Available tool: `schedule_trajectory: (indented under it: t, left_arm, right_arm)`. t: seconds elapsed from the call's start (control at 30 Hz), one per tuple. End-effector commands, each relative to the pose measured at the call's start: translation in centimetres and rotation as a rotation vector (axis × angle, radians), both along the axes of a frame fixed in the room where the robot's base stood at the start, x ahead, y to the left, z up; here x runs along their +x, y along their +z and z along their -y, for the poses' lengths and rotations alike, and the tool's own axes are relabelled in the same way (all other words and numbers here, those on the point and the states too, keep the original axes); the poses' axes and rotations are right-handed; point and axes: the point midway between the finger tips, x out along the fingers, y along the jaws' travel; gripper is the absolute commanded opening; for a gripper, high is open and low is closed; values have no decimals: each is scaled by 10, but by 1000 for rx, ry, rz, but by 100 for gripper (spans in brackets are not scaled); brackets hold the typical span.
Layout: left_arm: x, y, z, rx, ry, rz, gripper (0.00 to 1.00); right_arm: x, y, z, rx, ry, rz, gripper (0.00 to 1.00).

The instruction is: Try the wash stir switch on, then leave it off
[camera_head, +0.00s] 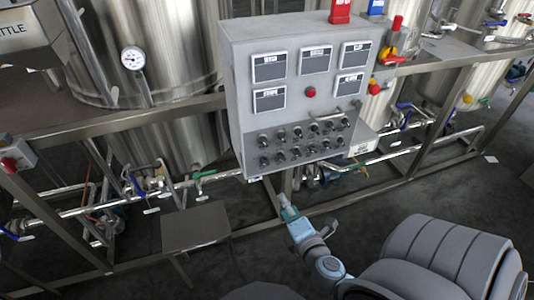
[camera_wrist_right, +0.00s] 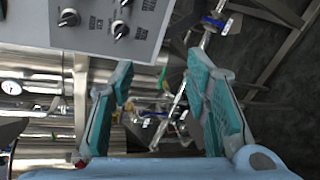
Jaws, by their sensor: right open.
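The grey control panel (camera_head: 240,100) stands in the middle of the head view, with two rows of dark rotary switches (camera_head: 311,132) on its lower part. Their labels are too small to read, so I cannot tell which is the wash stir switch or how it is set. My right gripper (camera_head: 287,205) is below the panel, apart from it. In the right wrist view, its teal fingers (camera_wrist_right: 158,68) are spread with nothing held between them. A panel corner with some switches (camera_wrist_right: 118,30) shows at the upper left there. My left gripper is not in view.
Several label plates and a red button (camera_head: 310,92) sit above the switches. Steel tanks (camera_head: 165,60) and a frame with pipes and valves (camera_head: 150,190) surround the panel. A small metal platform (camera_head: 196,227) stands at the lower left. Dark floor lies below the panel.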

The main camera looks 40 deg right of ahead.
Motion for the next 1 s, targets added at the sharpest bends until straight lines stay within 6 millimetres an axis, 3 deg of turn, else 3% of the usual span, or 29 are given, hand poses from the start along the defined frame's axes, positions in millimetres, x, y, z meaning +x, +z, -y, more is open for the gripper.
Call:
schedule_trajectory:
  t: [0.03,0.1,0.2,0.37,0.6,0.7,1.0]
  left_arm:
    - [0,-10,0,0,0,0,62]
    - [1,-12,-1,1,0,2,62]
    - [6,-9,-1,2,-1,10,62]
    - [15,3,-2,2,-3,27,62]
    - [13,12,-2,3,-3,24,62]
    - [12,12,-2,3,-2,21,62]
    - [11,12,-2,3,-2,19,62]
  right_arm:
    - [4,36,-3,-113,26,74,43]
    - [5,80,-6,-232,39,146,43]
    - [10,107,-6,-297,42,186,43]
    - [43,111,4,-298,44,191,43]
    - [109,110,27,-295,43,188,43]
    - [127,108,33,-293,44,186,43]
    - [142,107,38,-292,45,187,43]
